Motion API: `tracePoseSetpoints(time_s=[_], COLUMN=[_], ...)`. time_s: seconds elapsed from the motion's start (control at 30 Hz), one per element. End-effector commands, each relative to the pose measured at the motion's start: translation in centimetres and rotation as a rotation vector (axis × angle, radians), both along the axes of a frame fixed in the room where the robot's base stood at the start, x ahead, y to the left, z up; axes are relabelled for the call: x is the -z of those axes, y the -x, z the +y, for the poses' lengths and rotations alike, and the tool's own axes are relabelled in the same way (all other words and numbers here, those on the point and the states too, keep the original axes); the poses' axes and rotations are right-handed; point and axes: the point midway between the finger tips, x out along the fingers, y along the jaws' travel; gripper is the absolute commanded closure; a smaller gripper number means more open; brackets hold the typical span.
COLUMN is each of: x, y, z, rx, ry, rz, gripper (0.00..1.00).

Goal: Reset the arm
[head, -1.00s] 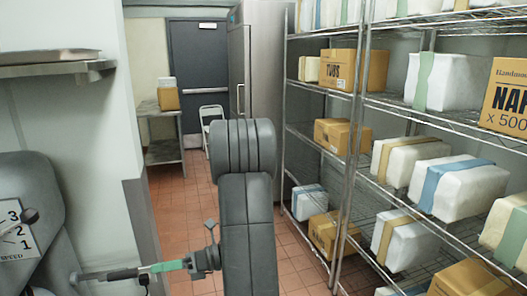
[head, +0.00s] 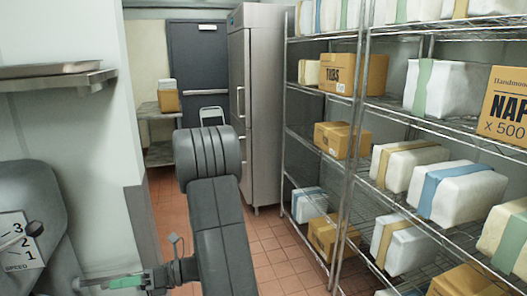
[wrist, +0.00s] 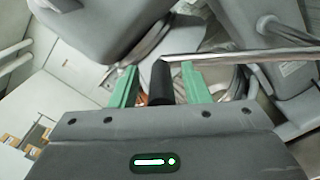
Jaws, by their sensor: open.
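My gripper (head: 126,283) is at the lower left of the head view, beside a grey machine (head: 38,190) with a numbered speed dial (head: 17,243). In the wrist view my gripper (wrist: 159,66) is open, with its two green fingers apart. A black cylindrical handle (wrist: 160,84) on a thin metal rod (wrist: 245,55) sits between the fingers, with a gap on each side. Grey machine bodies (wrist: 115,28) fill the far side of the wrist view. In the head view the handle is mostly hidden by the gripper.
A wire shelf rack (head: 350,165) with boxes and wrapped packs stands on the right. A steel fridge (head: 255,110), a dark door (head: 197,70), a small table (head: 160,155) and a folding chair (head: 211,115) are at the back. A wall shelf (head: 60,82) juts out above the machine. Tiled floor between is clear.

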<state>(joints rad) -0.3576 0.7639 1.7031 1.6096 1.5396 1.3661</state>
Motion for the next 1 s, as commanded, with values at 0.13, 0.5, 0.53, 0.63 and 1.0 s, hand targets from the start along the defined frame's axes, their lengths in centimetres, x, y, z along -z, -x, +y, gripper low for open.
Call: tracePoseSetpoints(time_s=[0.13,0.5,0.53,0.63,1.0], x=[2.8,7.9,8.2,9.4,13.4], y=[1.6,4.1,4.3,4.6,5.4], z=[-0.3,-1.1,-1.2,-1.3,-1.5], rx=[0.001,0.000,0.000,0.000,0.000], ry=[0.001,0.001,0.001,0.000,0.000], rz=[0.005,0.003,0.002,0.001,-0.001], gripper=[0.58,0.58,0.58,0.58,0.58])
